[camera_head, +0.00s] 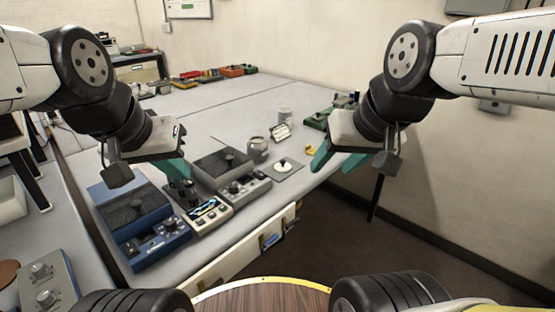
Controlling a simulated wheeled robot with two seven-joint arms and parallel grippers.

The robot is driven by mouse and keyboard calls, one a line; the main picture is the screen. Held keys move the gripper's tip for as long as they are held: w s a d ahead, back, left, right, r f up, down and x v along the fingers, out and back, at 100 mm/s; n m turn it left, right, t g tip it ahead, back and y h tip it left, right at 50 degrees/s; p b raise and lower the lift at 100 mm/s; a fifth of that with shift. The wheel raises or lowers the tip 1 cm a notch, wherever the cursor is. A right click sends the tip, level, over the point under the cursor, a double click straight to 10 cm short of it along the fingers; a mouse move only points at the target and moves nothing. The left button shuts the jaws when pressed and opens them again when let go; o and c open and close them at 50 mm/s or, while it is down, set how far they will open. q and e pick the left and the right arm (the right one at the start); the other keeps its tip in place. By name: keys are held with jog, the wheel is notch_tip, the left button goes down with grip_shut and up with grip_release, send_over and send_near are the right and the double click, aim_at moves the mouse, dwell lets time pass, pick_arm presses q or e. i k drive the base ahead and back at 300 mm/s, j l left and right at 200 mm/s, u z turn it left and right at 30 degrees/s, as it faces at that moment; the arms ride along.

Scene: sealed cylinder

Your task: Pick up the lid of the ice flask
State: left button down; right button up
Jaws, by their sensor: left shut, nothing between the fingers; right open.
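A small white disc with a dark knob (284,165), which looks like a lid, lies on a square grey mat (297,174) near the table's front right edge. A grey rounded jar (258,149), possibly the ice flask, stands just behind and left of it; I cannot tell for sure. My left gripper (180,177) is shut and empty, with teal fingers above the devices to the left of the jar. My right gripper (336,162) is open and empty, its teal fingers apart to the right of the disc and not touching it.
A blue device (140,222), a beige meter (208,214) and a grey device (245,187) crowd the table's front left. The table's middle (215,120) is clear.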

aim_at(282, 168)
jog(key=i+l+u, duration=0.1)
jog(key=l+u, duration=0.15)
jog(key=i+l+u, duration=0.1)
jog(key=l+u, duration=0.15)
jog(key=i+l+u, duration=0.1)
jog(key=l+u, duration=0.15)
jog(key=l, duration=0.1)
